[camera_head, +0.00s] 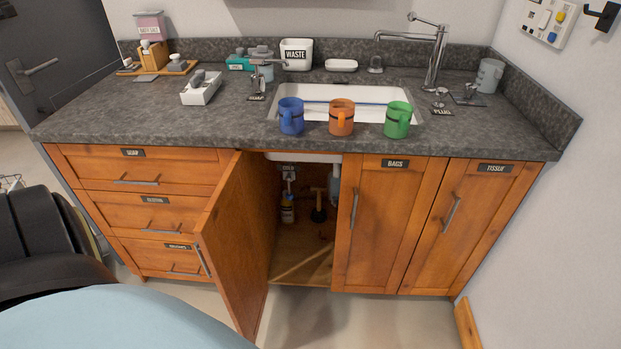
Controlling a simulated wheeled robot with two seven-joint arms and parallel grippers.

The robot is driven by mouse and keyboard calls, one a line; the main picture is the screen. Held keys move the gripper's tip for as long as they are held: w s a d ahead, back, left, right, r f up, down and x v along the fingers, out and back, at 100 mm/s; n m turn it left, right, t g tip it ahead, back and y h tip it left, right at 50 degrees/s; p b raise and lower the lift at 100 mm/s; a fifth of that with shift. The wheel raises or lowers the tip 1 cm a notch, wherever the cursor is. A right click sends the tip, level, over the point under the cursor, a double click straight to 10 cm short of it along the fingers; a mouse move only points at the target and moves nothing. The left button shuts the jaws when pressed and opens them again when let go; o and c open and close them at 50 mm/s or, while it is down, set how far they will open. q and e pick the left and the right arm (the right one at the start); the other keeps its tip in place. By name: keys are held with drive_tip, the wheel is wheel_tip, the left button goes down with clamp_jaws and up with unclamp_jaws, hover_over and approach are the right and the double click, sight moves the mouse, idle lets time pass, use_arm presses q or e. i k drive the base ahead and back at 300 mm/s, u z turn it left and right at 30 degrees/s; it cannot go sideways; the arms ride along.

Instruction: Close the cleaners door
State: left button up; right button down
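A wooden cabinet door (238,243) below the sink stands wide open, swung out towards me and hinged at its left side. Its label does not show, so I cannot read whether it says cleaners. A bar handle (202,261) shows at its outer edge. Neither of my grippers is in view.
Closed doors labelled bags (385,230) and tissue (470,235) are to the right, closed drawers (150,215) to the left. Three mugs, blue (291,117), orange (341,118) and green (397,120), stand at the sink's front edge. Floor (360,320) right of the door is clear.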

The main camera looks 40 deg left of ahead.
sight(228, 247)
drive_tip(key=z, duration=1.1)
drive_tip(key=k, duration=1.6)
drive_tip(key=u, duration=2.15)
drive_tip(key=i, duration=0.55)
drive_tip(key=z, duration=0.7)
